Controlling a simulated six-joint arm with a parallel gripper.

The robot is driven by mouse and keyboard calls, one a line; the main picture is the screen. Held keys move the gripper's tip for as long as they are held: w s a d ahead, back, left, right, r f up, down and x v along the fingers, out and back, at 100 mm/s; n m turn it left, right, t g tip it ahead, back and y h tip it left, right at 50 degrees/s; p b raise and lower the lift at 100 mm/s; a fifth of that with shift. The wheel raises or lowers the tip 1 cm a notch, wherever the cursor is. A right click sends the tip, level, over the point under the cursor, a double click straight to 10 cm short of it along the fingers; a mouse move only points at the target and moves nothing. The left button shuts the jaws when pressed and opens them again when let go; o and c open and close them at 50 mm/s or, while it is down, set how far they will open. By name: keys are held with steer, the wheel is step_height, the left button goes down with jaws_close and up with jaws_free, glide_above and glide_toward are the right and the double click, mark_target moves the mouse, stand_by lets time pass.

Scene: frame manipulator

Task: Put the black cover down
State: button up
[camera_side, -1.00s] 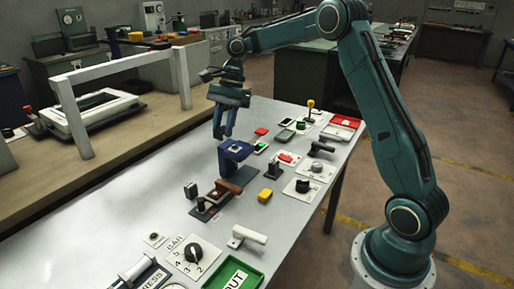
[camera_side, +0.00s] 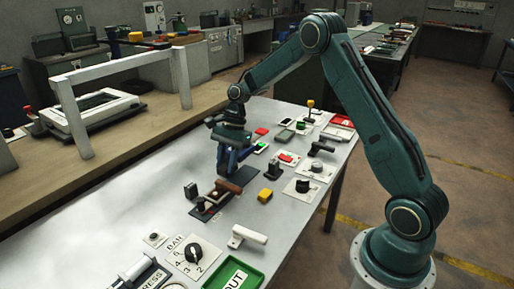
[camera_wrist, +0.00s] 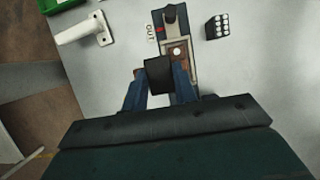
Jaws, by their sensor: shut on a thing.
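My gripper (camera_side: 226,170) is low over the dark plate in the side view, its blue fingers pointing down. In the wrist view my gripper (camera_wrist: 158,88) is shut on a small dark block, which I take for the black cover (camera_wrist: 158,74). Its underside is hidden, and I cannot tell whether it touches anything below. Just beyond it is the dark plate (camera_wrist: 174,32) with a brown block (camera_wrist: 179,52) on it. The brown block also shows below my fingers in the side view (camera_side: 229,186).
A black block with white dots (camera_wrist: 215,27) stands beside the plate. A white handle (camera_side: 248,236), a numbered dial (camera_side: 194,253), a green tray (camera_side: 232,262) and a yellow block (camera_side: 265,195) are nearby. The left part of the bench is bare.

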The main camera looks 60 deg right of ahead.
mark_target(228, 183)
steer(key=shift+f, duration=2.1)
steer(key=shift+f, duration=0.7)
steer(key=o, duration=0.9)
steer(key=shift+s+f, duration=0.1)
steer(key=shift+o, duration=0.2)
steer(key=shift+r, duration=0.75)
steer(key=v, duration=1.2)
